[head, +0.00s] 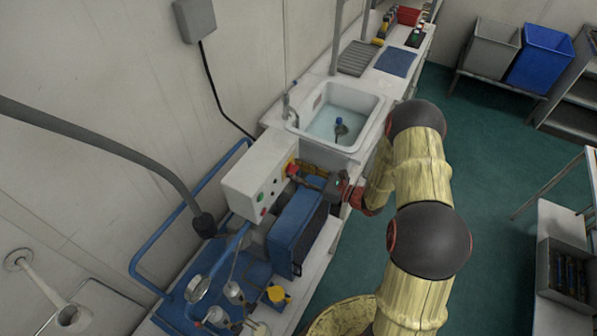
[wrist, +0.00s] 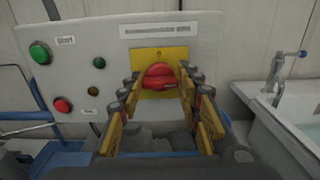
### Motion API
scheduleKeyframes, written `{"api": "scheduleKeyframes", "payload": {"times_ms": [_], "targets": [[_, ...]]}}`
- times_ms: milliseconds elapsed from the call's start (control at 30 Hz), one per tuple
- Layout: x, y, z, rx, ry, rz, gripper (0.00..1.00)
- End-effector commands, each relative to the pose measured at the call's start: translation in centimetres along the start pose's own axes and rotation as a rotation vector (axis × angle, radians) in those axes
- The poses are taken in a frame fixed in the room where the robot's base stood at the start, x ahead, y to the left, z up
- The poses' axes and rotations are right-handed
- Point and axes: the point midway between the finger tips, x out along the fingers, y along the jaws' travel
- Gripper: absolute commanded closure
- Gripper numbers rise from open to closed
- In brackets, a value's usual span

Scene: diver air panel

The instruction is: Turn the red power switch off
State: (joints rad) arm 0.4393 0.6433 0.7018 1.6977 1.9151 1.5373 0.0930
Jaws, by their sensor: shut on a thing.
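The red power switch (wrist: 158,77) is a red rotary knob on a yellow plate (wrist: 173,54), on the front of a pale control box (wrist: 100,35). A small dark mark shows on the plate above the knob. In the head view, the switch (head: 292,169) shows at the box's upper right edge, partly hidden by my gripper (head: 299,170). In the wrist view, my gripper (wrist: 160,79) has its yellow-padded fingers on either side of the knob, shut on it. I cannot tell the knob's exact turn setting.
On the box, a green button (wrist: 40,52), a red button (wrist: 62,104) and small green lamp (wrist: 99,62) lie left of the switch. A sink (head: 338,113) stands close to the right. Blue machinery (head: 299,225) sits below the box.

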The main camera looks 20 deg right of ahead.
Motion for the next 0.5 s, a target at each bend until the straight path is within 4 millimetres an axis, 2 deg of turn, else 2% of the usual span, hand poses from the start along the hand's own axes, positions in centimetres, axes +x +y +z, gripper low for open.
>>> {"api": "scheduleKeyframes", "payload": {"times_ms": [267, 500], "targets": [[0.00, -0.02, -0.10, -0.030, 0.000, -0.001, 0.91], [0.01, 0.01, -0.26, -0.155, -0.001, -0.001, 0.91]]}}
